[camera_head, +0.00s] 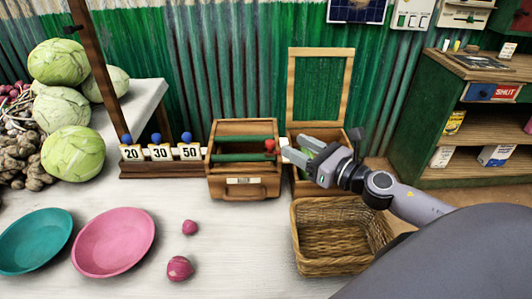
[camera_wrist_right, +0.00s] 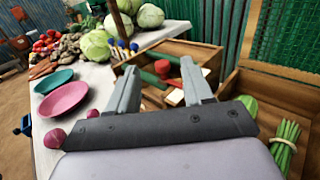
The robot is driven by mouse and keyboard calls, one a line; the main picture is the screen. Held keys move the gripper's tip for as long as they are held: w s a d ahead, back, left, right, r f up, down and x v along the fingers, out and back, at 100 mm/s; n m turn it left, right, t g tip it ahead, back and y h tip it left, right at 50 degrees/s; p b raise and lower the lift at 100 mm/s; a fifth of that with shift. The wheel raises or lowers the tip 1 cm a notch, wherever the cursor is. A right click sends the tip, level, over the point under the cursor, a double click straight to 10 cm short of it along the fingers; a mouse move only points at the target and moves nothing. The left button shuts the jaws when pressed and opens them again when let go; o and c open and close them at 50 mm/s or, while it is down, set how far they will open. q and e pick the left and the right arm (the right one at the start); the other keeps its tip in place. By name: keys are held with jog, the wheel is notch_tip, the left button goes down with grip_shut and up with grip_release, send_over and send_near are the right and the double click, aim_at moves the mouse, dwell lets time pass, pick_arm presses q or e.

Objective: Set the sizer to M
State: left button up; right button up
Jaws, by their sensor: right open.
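The wooden box with green bars (camera_head: 243,185), which looks like the sizer, stands on the counter with a drawer-like front and a small label. A red knob (camera_head: 269,145) sits at its right end. The knob also shows in the right wrist view (camera_wrist_right: 162,68), between and beyond my fingertips. No size letters are readable. My right gripper (camera_head: 298,150) is open and empty, just right of the knob, its fingers pointing left towards it. I cannot tell whether they touch the box. My left gripper is not in view.
A rack with blue knobs and 20, 30, 50 cards (camera_head: 160,153) stands left of the box. A wicker basket (camera_head: 330,262) is in front of my right gripper. An open-lidded wooden crate (camera_head: 291,82) stands behind it. Teal (camera_head: 35,240) and pink (camera_head: 113,242) bowls lie left.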

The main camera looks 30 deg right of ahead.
aim_at(273, 145)
jog(key=w+f, duration=0.1)
jog(key=w, duration=0.1)
jog(key=w+a+f, duration=0.1)
jog(key=w, duration=0.1)
jog(key=shift+f, duration=0.3)
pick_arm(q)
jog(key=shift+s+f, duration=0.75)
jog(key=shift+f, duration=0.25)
pick_arm(e)
jog(key=shift+x, duration=1.25)
jog(key=shift+f, duration=0.15)
